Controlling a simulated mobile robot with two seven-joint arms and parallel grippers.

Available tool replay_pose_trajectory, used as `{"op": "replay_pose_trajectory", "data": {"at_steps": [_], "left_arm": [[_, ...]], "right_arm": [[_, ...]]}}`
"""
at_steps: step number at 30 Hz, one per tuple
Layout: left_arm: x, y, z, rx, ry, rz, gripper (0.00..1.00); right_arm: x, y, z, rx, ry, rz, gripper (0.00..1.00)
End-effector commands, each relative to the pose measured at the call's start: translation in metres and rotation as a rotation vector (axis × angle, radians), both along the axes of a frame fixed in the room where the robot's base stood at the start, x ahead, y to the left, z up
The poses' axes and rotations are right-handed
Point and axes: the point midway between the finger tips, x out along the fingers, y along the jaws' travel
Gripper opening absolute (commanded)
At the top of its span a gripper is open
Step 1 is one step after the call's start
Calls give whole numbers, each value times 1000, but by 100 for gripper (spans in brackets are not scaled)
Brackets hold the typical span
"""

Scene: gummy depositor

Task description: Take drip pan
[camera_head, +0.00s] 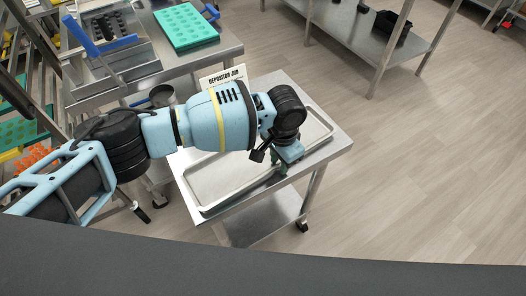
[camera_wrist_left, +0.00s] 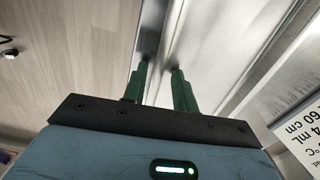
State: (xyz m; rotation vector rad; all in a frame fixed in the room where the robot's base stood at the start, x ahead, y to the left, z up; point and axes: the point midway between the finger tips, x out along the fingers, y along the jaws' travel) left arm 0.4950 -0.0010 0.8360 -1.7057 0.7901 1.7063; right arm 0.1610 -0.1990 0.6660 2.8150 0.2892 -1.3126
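The drip pan (camera_head: 207,207) is a shallow, light metal tray with rounded corners, lying on a small steel cart. My left arm crosses over it and hides its middle. My left gripper (camera_head: 281,169) points down at the pan's front long edge. In the left wrist view, its two green fingers (camera_wrist_left: 159,78) stand apart with a clear gap. The pan's shiny inside (camera_wrist_left: 215,45) is on the right there. The fingertips are close to the rim, but I cannot tell whether they touch it. My right gripper is not in view.
The steel cart (camera_head: 243,233) has a lower shelf and wheels. A "DEPOSITOR JOB" sign (camera_head: 222,77) stands behind the pan. A steel table with a teal mold (camera_head: 186,27) is at the back left. A steel shelf (camera_head: 345,22) is at the back. The floor at right is clear.

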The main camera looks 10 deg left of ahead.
Motion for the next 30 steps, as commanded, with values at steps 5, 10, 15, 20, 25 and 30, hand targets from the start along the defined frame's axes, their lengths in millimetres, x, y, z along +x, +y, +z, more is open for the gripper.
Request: {"op": "replay_pose_trajectory", "data": {"at_steps": [5, 10, 15, 20, 25, 30], "left_arm": [[0, 0, 1, 1, -1, 0, 16], [0, 0, 1, 1, -1, 0, 0], [1, 0, 1, 0, -1, 0, 0], [0, 0, 1, 0, -1, 0, 0], [1, 0, 5, 1, -2, 0, 0], [1, 0, 20, -2, -4, -1, 0]], "right_arm": [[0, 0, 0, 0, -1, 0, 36], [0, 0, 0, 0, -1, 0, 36], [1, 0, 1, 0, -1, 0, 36], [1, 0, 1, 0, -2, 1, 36], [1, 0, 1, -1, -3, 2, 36], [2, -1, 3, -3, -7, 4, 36]]}}
